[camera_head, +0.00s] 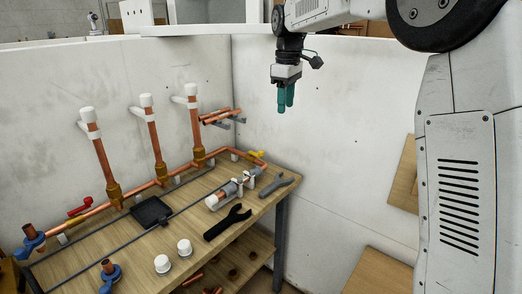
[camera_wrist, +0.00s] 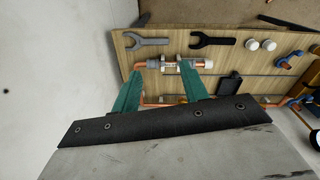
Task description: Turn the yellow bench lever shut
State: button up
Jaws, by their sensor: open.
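The yellow bench lever (camera_head: 255,154) sits on the copper pipe near the back right corner of the wooden bench (camera_head: 130,262) in the head view. I cannot make it out in the wrist view, where my gripper covers part of the pipe. My gripper (camera_head: 285,108) hangs above the bench's right end, near the white wall, well clear of the lever. Its two green fingers are apart and empty; the wrist view also shows them spread (camera_wrist: 163,82).
A red lever (camera_head: 80,206) is on the pipe's left part. Three upright copper pipes with white caps (camera_head: 192,90) rise along the back. Wrenches (camera_head: 228,221), a black tray (camera_head: 151,212) and white caps (camera_head: 184,246) lie on the bench. A white wall (camera_head: 345,130) closes the right side.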

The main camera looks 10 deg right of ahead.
jog(key=w+f+n, duration=0.2)
jog(key=w+f, duration=0.4)
jog(key=w, duration=0.1)
jog(key=w+a+f+n, duration=0.1)
jog(key=w+f+n, duration=0.1)
jog(key=w+f, duration=0.4)
jog(key=w+f+n, duration=0.2)
jog(key=w+f, duration=0.4)
jog(key=w, duration=0.2)
jog(key=shift+w+a+f+n+g, duration=0.15)
jog(key=shift+a+f+n+g, duration=0.15)
jog(key=shift+a, duration=0.1)
notch_tip(320, 180, down, 7)
jog(key=shift+r, duration=0.15)
jog(key=shift+f, duration=0.4)
grip_shut()
